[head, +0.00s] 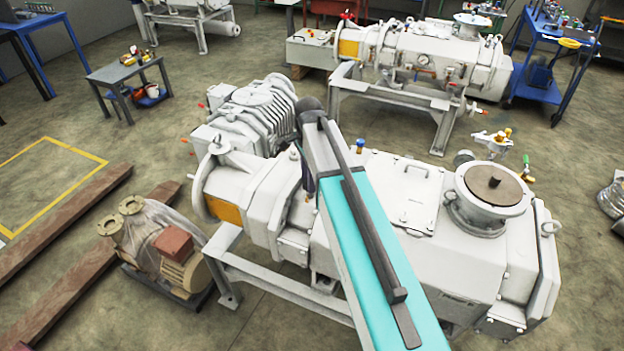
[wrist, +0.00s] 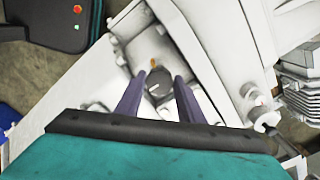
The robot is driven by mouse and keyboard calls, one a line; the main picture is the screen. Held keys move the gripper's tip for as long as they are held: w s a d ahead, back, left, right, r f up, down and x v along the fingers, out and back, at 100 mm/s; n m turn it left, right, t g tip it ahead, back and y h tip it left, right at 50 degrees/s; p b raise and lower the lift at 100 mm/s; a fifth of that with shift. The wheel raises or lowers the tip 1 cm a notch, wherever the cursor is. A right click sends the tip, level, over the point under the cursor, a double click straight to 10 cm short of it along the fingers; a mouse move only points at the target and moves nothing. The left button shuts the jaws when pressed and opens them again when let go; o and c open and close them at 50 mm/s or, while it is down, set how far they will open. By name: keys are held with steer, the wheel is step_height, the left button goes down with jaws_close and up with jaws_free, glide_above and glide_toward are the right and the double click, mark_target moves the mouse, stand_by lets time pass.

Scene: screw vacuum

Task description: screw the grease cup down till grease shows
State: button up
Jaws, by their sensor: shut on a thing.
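In the wrist view my gripper (wrist: 160,82) has its two dark fingers on either side of a dark grey round cap, the grease cup (wrist: 158,88). It is shut on the cup, which sits against the pale housing of the white vacuum machine. A light mark shows on the cap's top. A small orange-brown spot (wrist: 153,63) shows just beyond the cup; I cannot tell whether it is grease. In the head view my arm reaches down to the white vacuum machine (head: 380,215). There the cup is hidden behind my arm.
A ribbed housing (head: 250,105) and a round flanged port (head: 493,188) flank my arm on the machine. A small motor pump (head: 160,250) stands on the floor at left. A second white machine (head: 420,60) and a blue cart (head: 545,60) stand behind.

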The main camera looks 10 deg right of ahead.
steer(key=shift+d+m, duration=0.15)
steer(key=shift+m, duration=0.65)
steer(key=shift+d+m, duration=0.15)
steer(key=shift+m, duration=0.65)
steer(key=o, duration=1.1)
steer(key=shift+s, duration=0.1)
steer(key=shift+c, duration=0.2)
steer(key=shift+a, duration=0.1)
step_height(320, 180, up, 14)
steer(key=b, duration=0.3)
steer(key=shift+f, duration=0.15)
